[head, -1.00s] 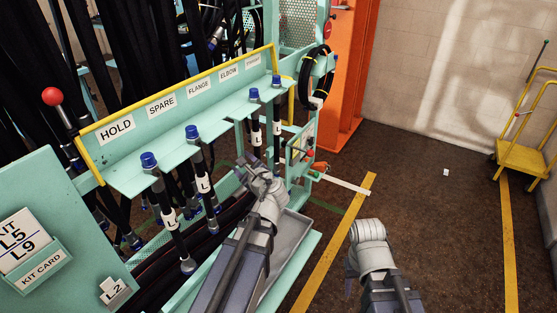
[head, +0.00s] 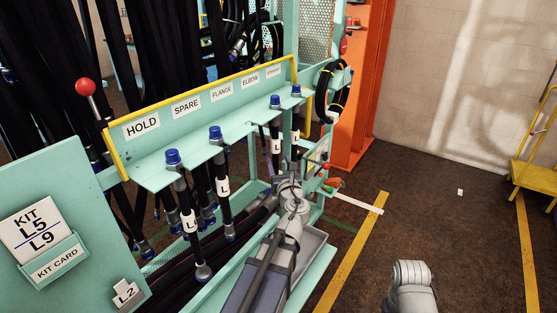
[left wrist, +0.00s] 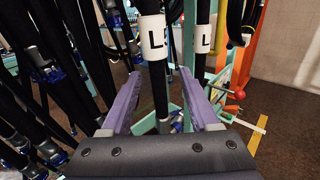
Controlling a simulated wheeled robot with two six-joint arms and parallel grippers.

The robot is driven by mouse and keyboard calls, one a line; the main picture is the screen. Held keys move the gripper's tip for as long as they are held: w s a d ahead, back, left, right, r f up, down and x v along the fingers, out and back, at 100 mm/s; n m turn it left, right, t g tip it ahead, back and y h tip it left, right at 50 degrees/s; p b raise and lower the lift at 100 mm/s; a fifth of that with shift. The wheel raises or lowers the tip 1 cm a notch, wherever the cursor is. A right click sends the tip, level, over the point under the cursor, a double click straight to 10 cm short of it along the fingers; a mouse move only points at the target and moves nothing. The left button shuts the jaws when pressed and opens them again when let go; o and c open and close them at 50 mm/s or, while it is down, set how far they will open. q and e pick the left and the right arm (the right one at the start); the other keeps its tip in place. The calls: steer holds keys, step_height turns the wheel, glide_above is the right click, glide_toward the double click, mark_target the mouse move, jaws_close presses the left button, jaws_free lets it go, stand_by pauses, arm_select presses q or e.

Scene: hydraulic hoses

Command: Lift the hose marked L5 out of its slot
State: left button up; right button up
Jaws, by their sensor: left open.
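Two hoses with white L labels hang at the right end of the rack, under the ELBOW and STRAIGHT signs. The ELBOW hose (head: 276,146) and STRAIGHT hose (head: 295,138) both have blue caps above the shelf. My left gripper (head: 289,184) is low beside these hoses. In the left wrist view, its purple fingers (left wrist: 158,88) are open, with a black hose (left wrist: 160,80) running between them. That hose's label (left wrist: 152,37) reads L and a partly turned-away second character, perhaps 5. A second L-labelled hose (left wrist: 203,40) is just right. My right gripper is not seen.
Two more labelled hoses hang under HOLD (head: 188,213) and SPARE (head: 222,185); the FLANGE place looks empty. A KIT L5 L9 card (head: 40,227) stands at left. A grey tray (head: 308,250) lies below. Open floor is at right, before a yellow trolley (head: 535,175).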

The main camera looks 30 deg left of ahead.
mark_target(273, 151)
arm_select(q)
steer(key=shift+x, duration=3.8)
steer(key=shift+s+a, duration=0.15)
steer(key=shift+s, duration=0.05)
jaws_close()
